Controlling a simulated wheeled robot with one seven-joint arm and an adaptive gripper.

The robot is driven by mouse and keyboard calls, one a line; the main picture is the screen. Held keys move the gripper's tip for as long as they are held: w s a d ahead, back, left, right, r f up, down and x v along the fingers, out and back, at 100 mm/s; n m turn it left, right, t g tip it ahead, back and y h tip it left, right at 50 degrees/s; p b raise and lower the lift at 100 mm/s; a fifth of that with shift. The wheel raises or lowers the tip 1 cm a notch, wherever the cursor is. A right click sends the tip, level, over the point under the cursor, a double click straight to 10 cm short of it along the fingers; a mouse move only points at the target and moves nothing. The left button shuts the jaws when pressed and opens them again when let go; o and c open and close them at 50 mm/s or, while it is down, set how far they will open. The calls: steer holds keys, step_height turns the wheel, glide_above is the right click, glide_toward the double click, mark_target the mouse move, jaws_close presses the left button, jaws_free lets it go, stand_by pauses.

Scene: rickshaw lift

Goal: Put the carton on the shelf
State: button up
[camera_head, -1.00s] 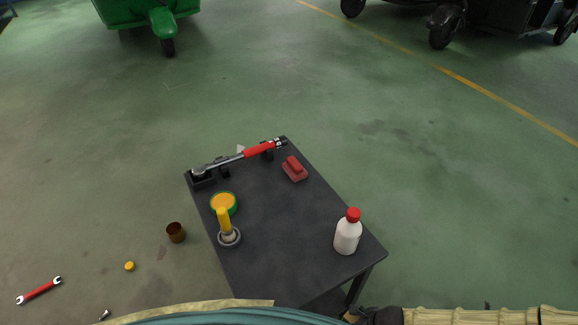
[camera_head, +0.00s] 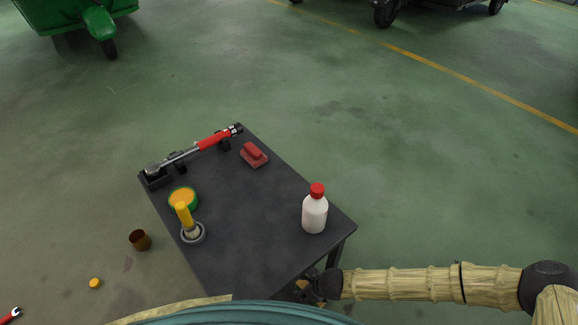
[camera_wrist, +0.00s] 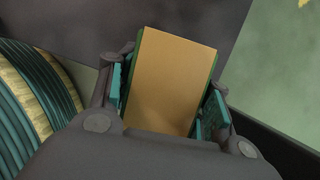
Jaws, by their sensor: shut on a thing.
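My gripper (camera_wrist: 166,104) is shut on a tan, box-shaped carton (camera_wrist: 172,72) with dark green sides, seen in the wrist view between the two finger pads. In the head view my gripper (camera_head: 318,287) is at the near edge of the dark table (camera_head: 262,232), low beside its right front leg. Only a small tan bit of the carton shows there; the rest is hidden. I cannot make out a separate shelf; the space under the tabletop is mostly hidden.
On the table stand a white bottle with a red cap (camera_head: 315,213), a red block (camera_head: 254,154), a red-handled wrench (camera_head: 195,150), a green-orange roll (camera_head: 183,197) and a yellow-handled tool (camera_head: 187,218). A brown cup (camera_head: 140,240) is on the floor. Floor right of the table is clear.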

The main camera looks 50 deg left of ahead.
steer(key=a+b, duration=0.1)
steer(key=a, duration=0.7)
steer(key=shift+s+a, duration=0.1)
steer(key=shift+a+f+b, duration=0.1)
steer(key=shift+f+b, duration=0.55)
steer(key=shift+f, duration=1.1)
steer(key=o, duration=1.2)
steer(key=shift+o, duration=0.2)
steer(key=p+v, duration=0.2)
steer(key=v, duration=0.5)
steer(key=shift+r, duration=0.25)
